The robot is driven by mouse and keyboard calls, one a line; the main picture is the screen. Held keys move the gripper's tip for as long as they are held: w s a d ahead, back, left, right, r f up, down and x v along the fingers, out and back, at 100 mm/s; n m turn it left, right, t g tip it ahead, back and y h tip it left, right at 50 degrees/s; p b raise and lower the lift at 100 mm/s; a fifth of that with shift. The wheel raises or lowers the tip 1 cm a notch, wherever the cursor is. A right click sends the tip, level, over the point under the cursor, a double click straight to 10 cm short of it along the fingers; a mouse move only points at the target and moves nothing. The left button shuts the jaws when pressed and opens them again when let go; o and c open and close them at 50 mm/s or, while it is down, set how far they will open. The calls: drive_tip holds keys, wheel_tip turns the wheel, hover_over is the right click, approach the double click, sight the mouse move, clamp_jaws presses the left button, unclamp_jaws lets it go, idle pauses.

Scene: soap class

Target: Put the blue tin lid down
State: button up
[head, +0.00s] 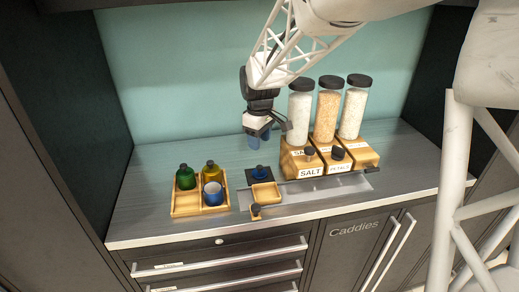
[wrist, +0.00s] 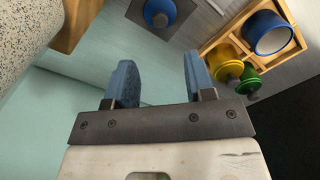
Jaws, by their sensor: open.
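The blue tin lid (head: 259,171), round with a dark knob, lies on a dark square pad (head: 267,179) on the counter. It also shows at the top of the wrist view (wrist: 157,8), on the same pad (wrist: 178,20). My gripper (head: 259,137) is above and behind the lid, apart from it. In the wrist view my gripper (wrist: 160,80) has its blue-padded fingers spread with nothing between them. The open blue tin (head: 213,192) stands in the wooden tray (head: 185,211), its mouth uncovered; it also shows in the wrist view (wrist: 268,33).
The tray also holds a green tin (head: 186,178) and a yellow tin (head: 210,172), both lidded. Tall jars (head: 327,112) stand on wooden dispensers (head: 300,162) at the right. A small wooden dish (head: 265,195) sits in front of the pad. The counter behind the tray is clear.

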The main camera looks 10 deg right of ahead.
drive_tip(key=shift+r, duration=0.65)
drive_tip(key=shift+s, duration=0.1)
drive_tip(key=s+d+r+m+t, duration=0.1)
drive_tip(key=s+m, duration=0.3)
drive_tip(key=s, duration=1.3)
drive_tip(key=s+d+r+m+t, duration=0.1)
drive_tip(key=s+d+r+m, duration=0.2)
drive_tip(key=s, duration=1.3)
drive_tip(key=shift+s+r+m+t, duration=0.3)
drive_tip(key=shift+s+m, duration=0.05)
drive_tip(key=shift+m, duration=0.75)
